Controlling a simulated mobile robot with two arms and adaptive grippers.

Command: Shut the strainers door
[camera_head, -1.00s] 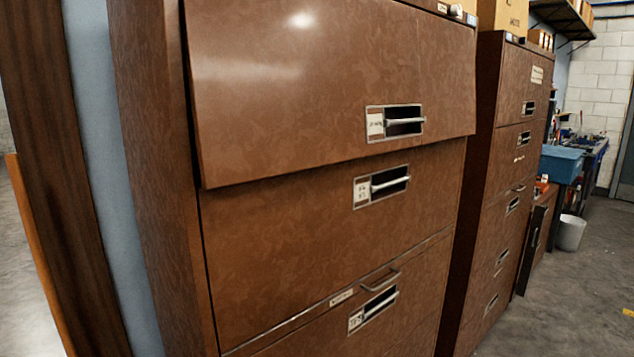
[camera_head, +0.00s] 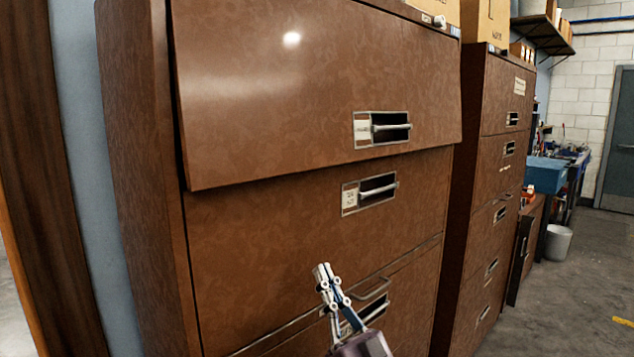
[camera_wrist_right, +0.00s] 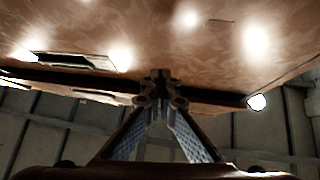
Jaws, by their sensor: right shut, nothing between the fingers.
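The brown top door (camera_head: 300,85) of the near cabinet stands ajar, its lower edge swung out from the cabinet front. It has a recessed handle (camera_head: 390,128) and a small label too blurred to read. My right gripper (camera_head: 322,272) is shut and empty, pointing up in front of the lower drawers, below the door in the picture. In the right wrist view, its closed fingertips (camera_wrist_right: 160,88) appear in front of a brown panel (camera_wrist_right: 200,45) with a handle slot at the left. I cannot tell whether they touch it. My left gripper is not in view.
Below the door are a flat closed front (camera_head: 300,240) and a lower front with a bar handle. A second brown cabinet (camera_head: 485,170) stands to the right, with a white bin (camera_head: 558,243) beyond.

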